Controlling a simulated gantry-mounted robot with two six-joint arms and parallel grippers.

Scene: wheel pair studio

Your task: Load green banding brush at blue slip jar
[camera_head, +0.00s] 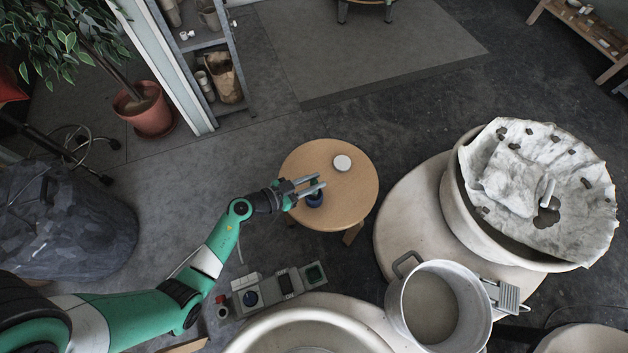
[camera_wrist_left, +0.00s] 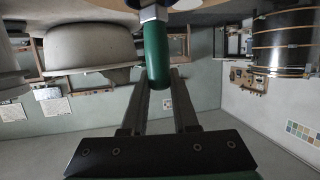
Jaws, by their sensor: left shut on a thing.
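My left gripper (camera_head: 320,183) is over the near part of a round wooden table, shut on the green banding brush (camera_head: 313,188). In the left wrist view the brush (camera_wrist_left: 157,58) shows as a green handle with a metal ferrule, lined up between the finger ends; its bristles are not clear. The blue slip jar (camera_head: 315,201) stands on the table just below the gripper, partly hidden by it. Whether the brush touches the jar or is inside it, I cannot tell. My right gripper is not in view.
The round table (camera_head: 355,195) also carries a white round item (camera_head: 342,162). A grey station with blue and green inserts (camera_head: 285,284) lies below it. A pot (camera_head: 435,308) and a large cloth-covered basin (camera_head: 530,195) stand to the right. A shelf is behind.

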